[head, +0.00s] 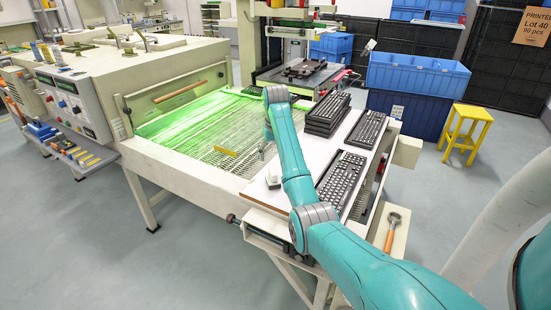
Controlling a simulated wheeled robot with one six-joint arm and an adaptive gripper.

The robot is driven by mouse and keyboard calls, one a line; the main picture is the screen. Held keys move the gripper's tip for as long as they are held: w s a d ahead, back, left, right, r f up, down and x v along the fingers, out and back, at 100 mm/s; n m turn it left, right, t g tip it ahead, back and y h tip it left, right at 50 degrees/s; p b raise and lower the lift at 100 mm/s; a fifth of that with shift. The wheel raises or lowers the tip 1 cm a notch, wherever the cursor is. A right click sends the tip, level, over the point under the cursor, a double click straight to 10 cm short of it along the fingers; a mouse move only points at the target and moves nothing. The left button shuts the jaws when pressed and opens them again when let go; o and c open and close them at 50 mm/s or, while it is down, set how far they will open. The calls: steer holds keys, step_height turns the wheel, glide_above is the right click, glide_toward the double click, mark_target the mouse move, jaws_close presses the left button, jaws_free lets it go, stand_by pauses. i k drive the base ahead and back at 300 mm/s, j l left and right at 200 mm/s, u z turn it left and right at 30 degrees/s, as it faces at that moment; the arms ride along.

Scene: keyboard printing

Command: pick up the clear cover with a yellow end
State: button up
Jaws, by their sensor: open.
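A small yellow strip (224,151) lies on the mesh belt near its front right, in the green light. It looks like the yellow end of the clear cover; the clear part cannot be made out against the mesh. My gripper (263,154) points down near the right edge of the belt, to the right of the yellow strip and apart from it. It is open, small in view and partly hidden by my arm, with nothing seen in it.
The mesh belt (205,125) runs out of a cream oven with a green-lit mouth. The white table (262,186) on the right holds stacked keyboards (326,112), single keyboards (341,179) and a small pale object (273,179). A yellow stool (466,132) and blue crates (418,74) stand beyond.

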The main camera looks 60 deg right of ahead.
mark_target(251, 129)
steer(key=z, duration=1.5)
